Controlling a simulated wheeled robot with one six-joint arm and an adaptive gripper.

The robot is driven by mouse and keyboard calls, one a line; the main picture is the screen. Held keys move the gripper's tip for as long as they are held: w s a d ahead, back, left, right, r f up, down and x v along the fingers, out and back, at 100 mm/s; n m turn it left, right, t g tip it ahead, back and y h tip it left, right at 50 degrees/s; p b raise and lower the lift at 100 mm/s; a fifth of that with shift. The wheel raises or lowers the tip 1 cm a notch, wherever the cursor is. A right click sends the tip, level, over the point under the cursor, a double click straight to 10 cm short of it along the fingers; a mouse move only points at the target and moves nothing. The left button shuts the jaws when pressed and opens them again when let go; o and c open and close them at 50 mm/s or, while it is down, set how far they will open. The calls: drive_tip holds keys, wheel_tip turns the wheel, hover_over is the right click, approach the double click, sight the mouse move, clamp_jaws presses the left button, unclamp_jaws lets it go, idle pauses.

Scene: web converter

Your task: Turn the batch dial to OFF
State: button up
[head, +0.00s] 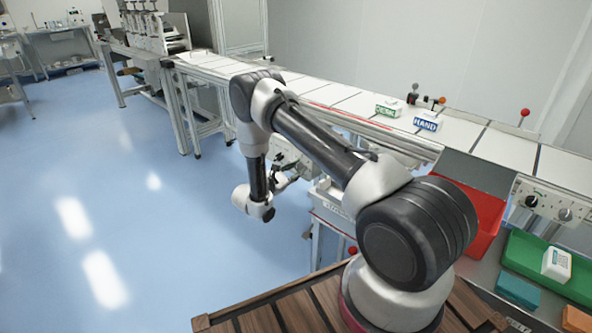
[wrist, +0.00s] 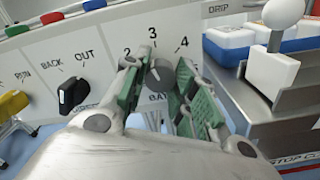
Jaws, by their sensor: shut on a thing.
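A grey round dial (wrist: 158,78) sits on a white panel in the wrist view, with 2, 3 and 4 printed around it. The label below it is partly covered; it seems to start with "BA", fitting the batch dial. No OFF mark is visible. A light mark on the dial faces roughly the 3. My gripper (wrist: 163,68), with green finger pads, is shut on this dial, one finger on each side. In the head view my gripper (head: 284,182) is small beside the line's front, and the dial cannot be made out.
A black dial (wrist: 73,95) marked BACK and OUT is left of the grey one. Yellow (wrist: 13,103), red (wrist: 51,17) and blue (wrist: 94,4) parts are further left and above. A white-knobbed lever (wrist: 272,68) stands close on the right, near blue-and-white blocks (wrist: 228,45).

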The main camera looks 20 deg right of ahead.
drive_tip(key=n, duration=0.4)
drive_tip(key=shift+n, duration=0.3)
drive_tip(key=n, duration=0.3)
drive_tip(key=shift+n, duration=0.3)
drive_tip(key=n, duration=0.4)
drive_tip(key=shift+n, duration=2.1)
drive_tip(key=o, duration=1)
drive_tip(key=v, duration=1.2)
drive_tip(key=shift+s+f, duration=0.1)
